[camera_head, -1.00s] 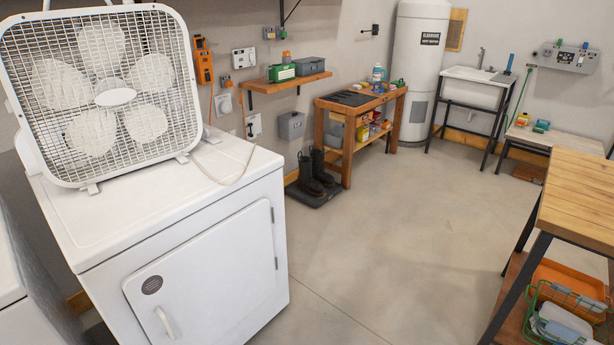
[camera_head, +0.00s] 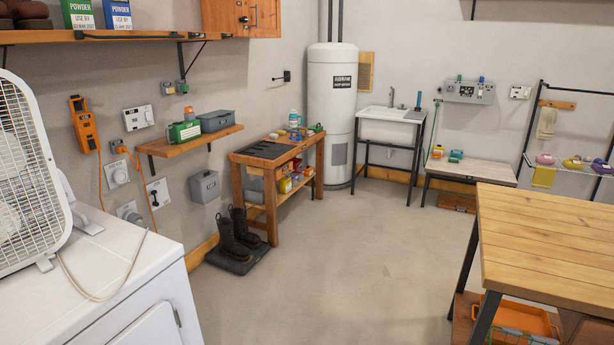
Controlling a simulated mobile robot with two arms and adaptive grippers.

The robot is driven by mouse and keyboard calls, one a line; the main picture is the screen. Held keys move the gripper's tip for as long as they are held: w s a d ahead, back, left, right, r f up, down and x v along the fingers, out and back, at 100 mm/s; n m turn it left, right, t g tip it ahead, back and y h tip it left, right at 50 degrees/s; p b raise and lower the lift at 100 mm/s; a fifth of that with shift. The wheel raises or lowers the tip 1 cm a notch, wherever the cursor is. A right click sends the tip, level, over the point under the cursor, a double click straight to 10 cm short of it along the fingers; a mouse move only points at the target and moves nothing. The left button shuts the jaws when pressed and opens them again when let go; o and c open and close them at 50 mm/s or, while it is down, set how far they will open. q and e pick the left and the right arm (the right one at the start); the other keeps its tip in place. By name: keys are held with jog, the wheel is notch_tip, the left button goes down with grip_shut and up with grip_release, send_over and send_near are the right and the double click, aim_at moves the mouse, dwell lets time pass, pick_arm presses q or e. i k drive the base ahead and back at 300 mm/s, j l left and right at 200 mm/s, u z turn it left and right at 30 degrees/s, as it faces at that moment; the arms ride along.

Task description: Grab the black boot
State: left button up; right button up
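A pair of black boots (camera_head: 240,232) stands upright on a dark mat (camera_head: 231,264) on the floor, against the left wall. The boots are side by side, the nearer one partly covering the other. They are just left of a wooden workbench (camera_head: 276,188), some way off across the floor. Neither of my grippers shows in the head view.
A white dryer (camera_head: 110,282) with a box fan (camera_head: 22,180) fills the left foreground. A wooden table (camera_head: 540,235) stands at the right. Bare concrete floor (camera_head: 350,270) lies between them, open up to the boots. A water heater (camera_head: 332,120) and sink (camera_head: 389,128) are at the back.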

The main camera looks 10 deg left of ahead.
aim_at(228, 247)
jog(key=i+u, duration=0.1)
jog(key=i, duration=2.45)
